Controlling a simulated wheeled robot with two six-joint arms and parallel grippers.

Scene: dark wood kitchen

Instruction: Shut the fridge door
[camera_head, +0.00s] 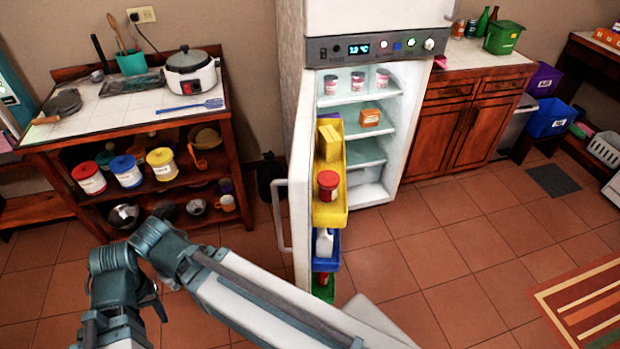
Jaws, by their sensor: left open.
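The white fridge (372,22) stands at the back centre, with its interior showing. The door's inner side carries yellow, blue and green bins. My left arm (265,300) crosses the lower left, in front of the door's lower part in the picture. Its joints are at the left, apart from the handle. My left gripper is open, but its fingers are hard to make out. My right gripper is not in view.
A wooden shelf unit (125,140) with a rice cooker (190,70) and jars stands at the left. Wooden cabinets (470,125) stand right of the fridge. The tiled floor before the fridge is clear, with a striped rug (585,305) at lower right.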

